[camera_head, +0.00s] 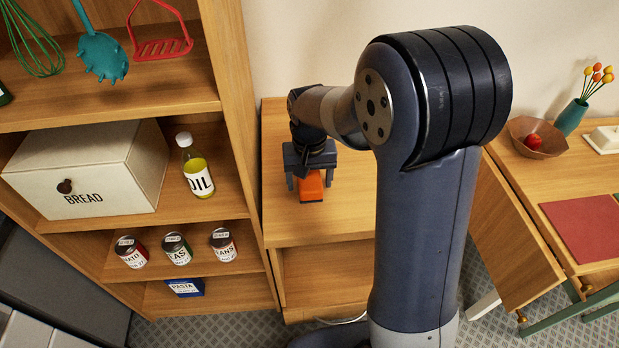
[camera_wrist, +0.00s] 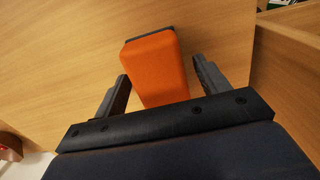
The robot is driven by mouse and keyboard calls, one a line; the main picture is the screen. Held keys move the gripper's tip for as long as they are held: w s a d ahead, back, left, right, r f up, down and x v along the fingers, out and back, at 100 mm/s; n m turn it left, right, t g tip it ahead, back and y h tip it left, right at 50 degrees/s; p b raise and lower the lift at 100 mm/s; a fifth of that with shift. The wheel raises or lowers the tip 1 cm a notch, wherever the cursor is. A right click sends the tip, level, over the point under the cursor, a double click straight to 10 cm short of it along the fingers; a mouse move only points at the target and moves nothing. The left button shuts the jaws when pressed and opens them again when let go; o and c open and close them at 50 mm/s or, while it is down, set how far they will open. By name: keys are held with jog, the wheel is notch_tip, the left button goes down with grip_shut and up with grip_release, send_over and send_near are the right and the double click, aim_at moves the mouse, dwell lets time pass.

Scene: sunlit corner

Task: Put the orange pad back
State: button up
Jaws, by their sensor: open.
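The orange pad (camera_head: 312,187) is a small block on the wooden cabinet top (camera_head: 340,215), beside the tall shelf. In the wrist view the orange pad (camera_wrist: 155,68) has a dark layer along its far end and edge. My gripper (camera_head: 309,178) is above the cabinet top, at the pad. In the wrist view my gripper (camera_wrist: 163,78) is open, with one finger on each side of the pad's near part. Gaps show between the fingers and the pad. Whether the pad lies flat on the surface is hard to tell.
A wooden shelf (camera_head: 235,110) rises close on the left, with a bread box (camera_head: 90,170), an oil bottle (camera_head: 195,170) and cans. On the right, a desk holds a bowl (camera_head: 538,140), a vase (camera_head: 571,117) and a red mat (camera_head: 585,228). An open door panel (camera_head: 510,240) hangs below it.

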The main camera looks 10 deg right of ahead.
aim_at(310, 178)
notch_tip(310, 178, up, 12)
jog(key=shift+r, duration=0.15)
dwell(0.3)
